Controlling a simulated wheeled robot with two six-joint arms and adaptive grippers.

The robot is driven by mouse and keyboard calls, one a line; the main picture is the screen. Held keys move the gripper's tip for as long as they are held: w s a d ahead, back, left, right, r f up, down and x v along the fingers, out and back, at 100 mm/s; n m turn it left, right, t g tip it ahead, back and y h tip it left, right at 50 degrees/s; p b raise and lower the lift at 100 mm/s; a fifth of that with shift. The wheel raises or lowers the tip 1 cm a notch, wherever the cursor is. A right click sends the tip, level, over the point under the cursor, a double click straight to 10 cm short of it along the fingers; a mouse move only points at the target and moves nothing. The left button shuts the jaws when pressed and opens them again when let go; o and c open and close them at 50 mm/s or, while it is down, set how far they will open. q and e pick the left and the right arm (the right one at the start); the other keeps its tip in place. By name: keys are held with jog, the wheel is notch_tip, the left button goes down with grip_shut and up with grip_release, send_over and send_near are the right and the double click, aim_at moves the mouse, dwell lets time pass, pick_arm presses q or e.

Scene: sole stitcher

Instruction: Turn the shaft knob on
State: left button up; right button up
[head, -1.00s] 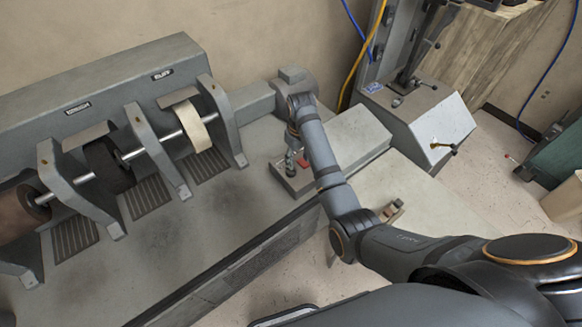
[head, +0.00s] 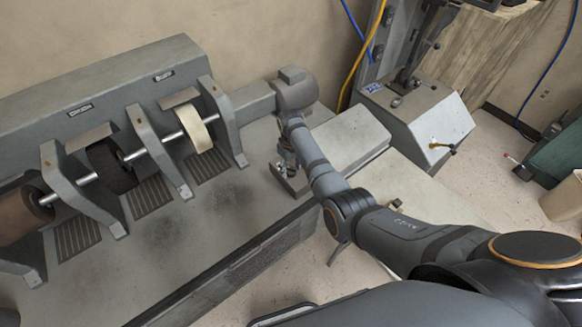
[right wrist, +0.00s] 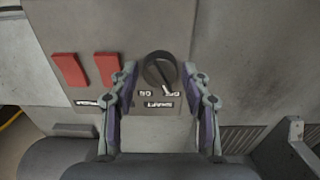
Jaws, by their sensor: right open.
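A dark round knob (right wrist: 160,70) with a pale pointer line sits on a grey panel in the right wrist view. The pointer slants to the lower right. Small white marks and a label (right wrist: 160,104) are below it; the label is too blurred to read surely. My right gripper (right wrist: 159,76) is open, with one finger on each side of the knob; I cannot tell whether either finger touches it. In the head view my right gripper (head: 287,164) is over the grey control box (head: 290,184), and the knob is hidden. My left gripper is out of view.
Two red switches (right wrist: 87,69) are left of the knob on the same panel. The grey machine (head: 165,75) with a pale wheel (head: 191,124) and dark brushes stands left of my arm. A grey block (head: 345,138) lies just right of the gripper.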

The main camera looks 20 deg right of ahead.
jog(key=shift+f, duration=0.15)
jog(key=c, duration=0.9)
